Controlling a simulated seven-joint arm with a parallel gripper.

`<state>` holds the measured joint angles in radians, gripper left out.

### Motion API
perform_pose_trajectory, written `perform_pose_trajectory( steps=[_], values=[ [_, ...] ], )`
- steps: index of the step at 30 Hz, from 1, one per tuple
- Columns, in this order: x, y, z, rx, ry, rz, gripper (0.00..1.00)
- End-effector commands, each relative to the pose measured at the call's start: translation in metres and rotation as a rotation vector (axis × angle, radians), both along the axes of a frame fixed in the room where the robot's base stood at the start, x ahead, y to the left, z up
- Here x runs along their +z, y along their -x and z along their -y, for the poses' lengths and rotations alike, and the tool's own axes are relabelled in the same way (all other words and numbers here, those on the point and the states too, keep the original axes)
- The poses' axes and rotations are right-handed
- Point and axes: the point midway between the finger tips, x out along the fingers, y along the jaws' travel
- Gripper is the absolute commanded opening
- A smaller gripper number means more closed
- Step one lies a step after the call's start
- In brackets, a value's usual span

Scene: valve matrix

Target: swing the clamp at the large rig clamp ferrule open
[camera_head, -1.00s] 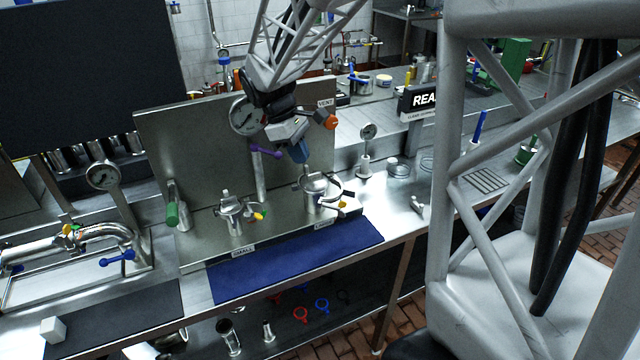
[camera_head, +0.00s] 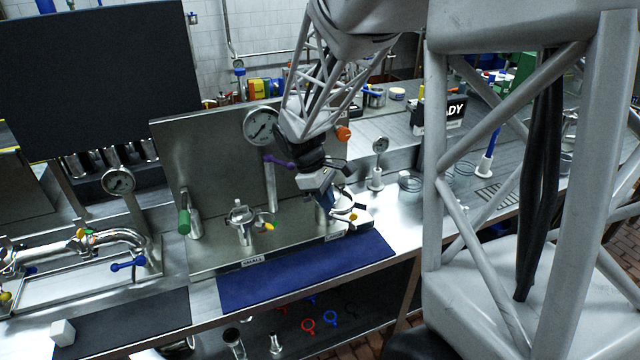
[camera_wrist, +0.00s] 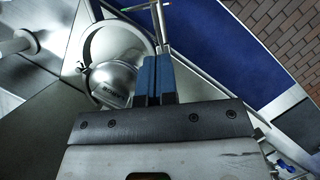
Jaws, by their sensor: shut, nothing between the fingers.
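The large rig clamp ferrule is mostly hidden behind my gripper in the head view. In the wrist view it is a shiny round silver body (camera_wrist: 112,84) with a pale ring (camera_wrist: 97,42) beside it. A metal clamp arm (camera_wrist: 162,22) reaches past the fingertips, and a part with a yellow tip (camera_head: 351,217) shows in the head view. My gripper (camera_head: 324,210) points down at the large station. Its two blue fingers (camera_wrist: 154,62) are shut together and empty, close beside the ferrule and clamp arm. I cannot tell whether they touch.
The small station (camera_head: 241,222) with its yellow-tipped clamp stands left on the same steel rig. A gauge (camera_head: 262,126) and purple handle (camera_head: 279,161) are behind my gripper. A blue mat (camera_head: 300,272) lies clear in front. Another gauge (camera_head: 380,147) stands to the right.

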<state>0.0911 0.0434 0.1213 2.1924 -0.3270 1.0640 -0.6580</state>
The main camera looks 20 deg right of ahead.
Motion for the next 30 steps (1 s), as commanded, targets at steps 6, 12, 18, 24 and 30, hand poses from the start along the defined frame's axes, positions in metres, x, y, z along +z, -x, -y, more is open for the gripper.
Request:
perform_pose_trajectory(
  steps=[6,12,18,24,30],
  values=[
    [-0.003,0.018,0.018,-0.001,0.000,0.000,0.00],
    [-0.004,0.027,0.026,0.000,-0.001,0.001,0.00],
    [-0.003,0.030,0.029,0.001,-0.001,0.000,0.00],
    [-0.003,0.030,0.029,0.001,-0.001,0.000,0.00],
    [-0.003,0.030,0.029,0.008,-0.001,0.001,0.00]
  ],
)
